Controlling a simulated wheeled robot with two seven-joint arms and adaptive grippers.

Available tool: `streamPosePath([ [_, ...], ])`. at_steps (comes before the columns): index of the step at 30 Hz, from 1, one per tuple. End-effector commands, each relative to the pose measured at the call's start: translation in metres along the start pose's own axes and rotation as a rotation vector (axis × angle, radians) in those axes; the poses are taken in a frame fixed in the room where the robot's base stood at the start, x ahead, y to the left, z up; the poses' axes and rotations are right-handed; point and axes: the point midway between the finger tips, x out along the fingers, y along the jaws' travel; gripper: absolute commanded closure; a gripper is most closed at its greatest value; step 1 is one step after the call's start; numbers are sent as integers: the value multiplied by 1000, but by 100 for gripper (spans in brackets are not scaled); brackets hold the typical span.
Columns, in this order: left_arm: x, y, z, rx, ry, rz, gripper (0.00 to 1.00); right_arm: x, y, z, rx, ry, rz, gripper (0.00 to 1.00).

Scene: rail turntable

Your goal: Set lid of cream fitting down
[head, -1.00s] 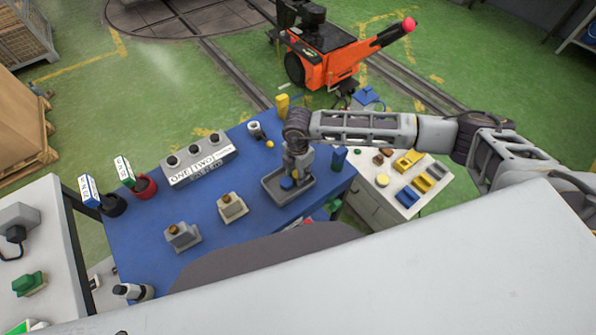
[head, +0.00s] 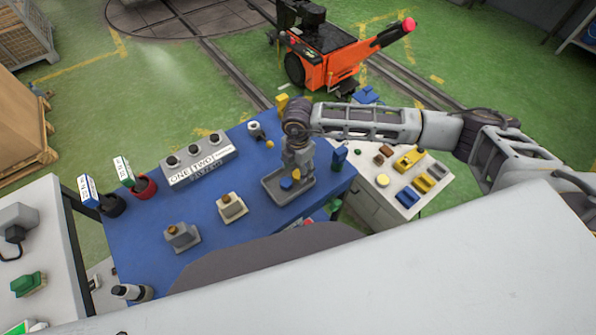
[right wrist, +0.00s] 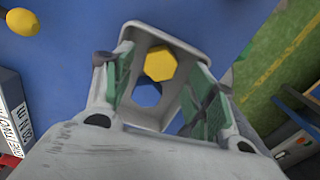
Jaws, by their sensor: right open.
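The cream fitting (head: 232,207) stands on the blue table with a brass-coloured part showing on top. A yellow hexagonal piece, seemingly its lid, lies in the grey tray (head: 268,188); it shows in the right wrist view (right wrist: 160,64) and partly in the head view (head: 296,174). A blue piece (head: 286,184) lies beside it in the tray, partly hidden in the right wrist view (right wrist: 147,94). My right gripper (head: 298,164) is above the tray, its green-padded fingers (right wrist: 163,92) apart with nothing between them. My left gripper is not in view.
A grey fitting (head: 182,237) stands left of the cream one. A labelled box with black knobs (head: 198,160) and a yellow rounded piece (head: 269,144) are farther back. A white side table (head: 393,196) holds several parts.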

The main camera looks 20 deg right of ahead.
Motion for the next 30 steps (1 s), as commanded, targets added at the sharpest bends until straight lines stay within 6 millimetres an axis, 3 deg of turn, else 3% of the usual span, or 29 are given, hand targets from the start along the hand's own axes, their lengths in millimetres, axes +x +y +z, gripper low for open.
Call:
streamPosePath([
  [16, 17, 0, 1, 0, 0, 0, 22, -78, 1, 0, 0, -1, 3, 43],
  [22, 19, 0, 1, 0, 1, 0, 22, -92, 0, 0, 0, 0, 1, 43],
  [30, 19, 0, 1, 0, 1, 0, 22, -95, 0, 0, 0, 0, 0, 43],
])
